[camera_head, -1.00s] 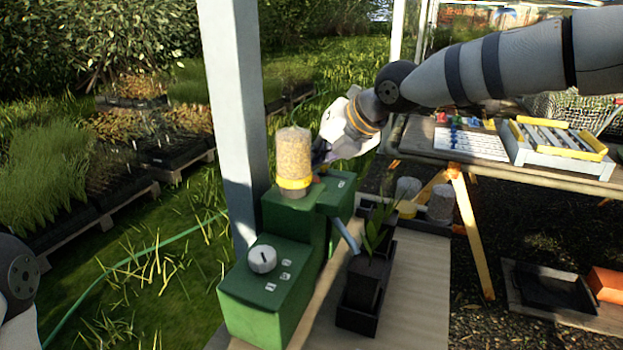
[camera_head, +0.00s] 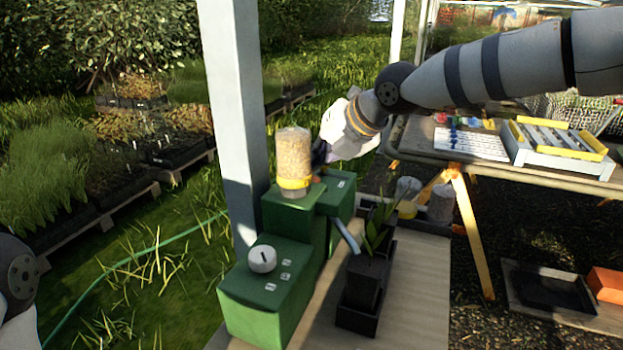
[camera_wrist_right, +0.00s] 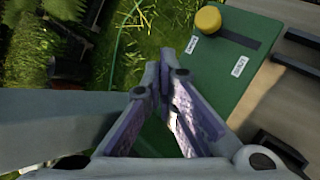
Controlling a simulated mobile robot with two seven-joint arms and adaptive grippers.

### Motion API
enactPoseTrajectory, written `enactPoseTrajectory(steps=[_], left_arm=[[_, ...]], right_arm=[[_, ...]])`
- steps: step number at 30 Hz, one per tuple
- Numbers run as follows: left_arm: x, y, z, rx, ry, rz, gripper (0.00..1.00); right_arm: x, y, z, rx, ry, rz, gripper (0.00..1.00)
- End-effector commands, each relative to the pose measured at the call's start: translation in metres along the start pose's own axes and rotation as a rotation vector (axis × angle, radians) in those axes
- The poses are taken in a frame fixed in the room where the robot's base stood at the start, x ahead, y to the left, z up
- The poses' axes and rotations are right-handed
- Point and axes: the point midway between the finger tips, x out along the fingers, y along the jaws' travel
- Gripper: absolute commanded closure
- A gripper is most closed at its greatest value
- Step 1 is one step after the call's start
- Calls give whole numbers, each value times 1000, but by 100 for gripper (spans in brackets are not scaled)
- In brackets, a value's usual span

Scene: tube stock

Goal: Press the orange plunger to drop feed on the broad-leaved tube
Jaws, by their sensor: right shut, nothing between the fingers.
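The green feed dispenser (camera_head: 262,308) carries a clear hopper of pale pellets with a yellow collar (camera_head: 294,165). A small orange part (camera_head: 317,179), perhaps the plunger, shows beside the collar, mostly hidden. My right gripper (camera_head: 318,160) is just behind and right of the hopper, close above the orange part; I cannot tell if they touch. In the wrist view its fingers (camera_wrist_right: 163,62) are shut and empty. That view also shows a yellow round knob (camera_wrist_right: 208,18) on a green surface. A broad-leaved plant (camera_head: 377,232) stands in a black holder by the grey spout (camera_head: 346,236).
A white post (camera_head: 233,120) rises close left of the dispenser. Pale containers (camera_head: 440,203) stand behind the plant. A table (camera_head: 440,160) with a white and yellow rack (camera_head: 560,150) is at right. Part of my left arm shows at the left edge.

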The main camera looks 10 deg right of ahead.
Motion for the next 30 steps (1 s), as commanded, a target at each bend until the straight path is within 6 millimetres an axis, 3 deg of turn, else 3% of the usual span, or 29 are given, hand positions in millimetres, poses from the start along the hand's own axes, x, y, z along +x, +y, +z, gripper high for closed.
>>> enactPoseTrajectory(steps=[30], left_arm=[[-2, 0, -1, 0, 6, 0, 49]], right_arm=[[6, -5, -5, 0, 0, 0, 100]])
